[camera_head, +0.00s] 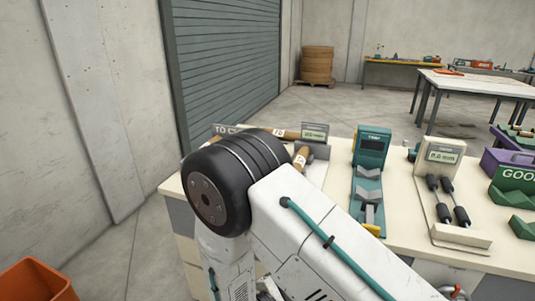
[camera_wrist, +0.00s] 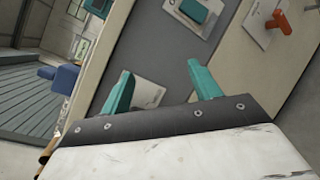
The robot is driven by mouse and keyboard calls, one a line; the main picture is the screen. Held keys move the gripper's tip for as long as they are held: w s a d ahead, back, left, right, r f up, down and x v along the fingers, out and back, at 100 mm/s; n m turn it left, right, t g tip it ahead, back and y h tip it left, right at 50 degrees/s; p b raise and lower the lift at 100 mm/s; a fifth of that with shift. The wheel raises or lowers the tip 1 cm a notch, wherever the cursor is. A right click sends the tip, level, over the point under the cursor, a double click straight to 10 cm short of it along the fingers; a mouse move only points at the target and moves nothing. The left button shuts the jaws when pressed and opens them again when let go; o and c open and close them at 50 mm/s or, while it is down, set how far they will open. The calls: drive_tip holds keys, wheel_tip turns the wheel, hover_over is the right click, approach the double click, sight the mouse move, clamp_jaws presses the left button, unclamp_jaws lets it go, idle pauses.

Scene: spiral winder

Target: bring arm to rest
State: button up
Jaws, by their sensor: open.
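My gripper (camera_wrist: 160,68) shows in the wrist view with its two teal fingers spread apart and nothing between them. In the head view, my white arm link and black joint fill the lower middle, over the near left of a cream workbench (camera_head: 400,235). My gripper does not show there.
On the bench stand a teal device (camera_head: 372,143) with a V-shaped rest, a cream gauge (camera_head: 440,157), a green GOOD tray (camera_head: 515,187) and a purple bin (camera_head: 505,162). An orange crate (camera_head: 38,283) is at lower left. Floor (camera_head: 150,255) left of the bench is clear.

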drive_tip(key=s+d+r+m+g+y, duration=0.3)
drive_tip(key=s+d+r+m, duration=0.3)
drive_tip(key=r, duration=0.5)
drive_tip(key=s+d+r+m+g+y, duration=0.4)
drive_tip(key=s+d+r+m+y, duration=0.1)
drive_tip(key=s+r, duration=0.4)
drive_tip(key=s+d+r+m+g+y, duration=0.3)
drive_tip(key=s+d+r+m, duration=0.4)
drive_tip(key=r, duration=0.7)
drive_tip(key=shift+s+d+y, duration=0.45)
drive_tip(key=shift+s+y, duration=0.05)
drive_tip(key=shift+y, duration=0.1)
